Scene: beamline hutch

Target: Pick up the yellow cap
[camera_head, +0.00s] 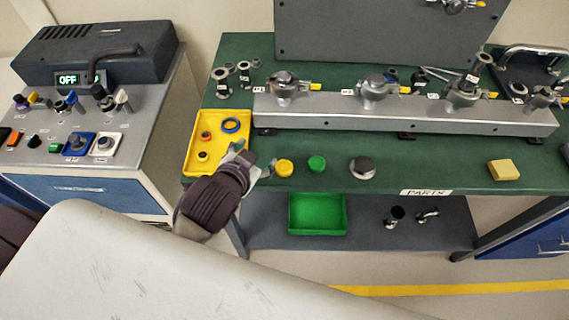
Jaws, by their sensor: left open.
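The yellow cap (285,167) is a small round knob-like piece standing near the front edge of the green table. A green cap (317,164) stands just to its right. My left gripper (257,163) is open and empty, just left of the yellow cap, with its fingers pointing towards it. A small gap appears between the fingertips and the cap, though whether they touch is hard to tell. My right gripper is not in view.
A yellow tray (192,160) with rings lies behind my left gripper. A dark metal cap (362,168) and a yellow block (503,170) stand further right. A metal rail (400,118) with valves runs behind. A green tray (317,229) sits on the lower shelf.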

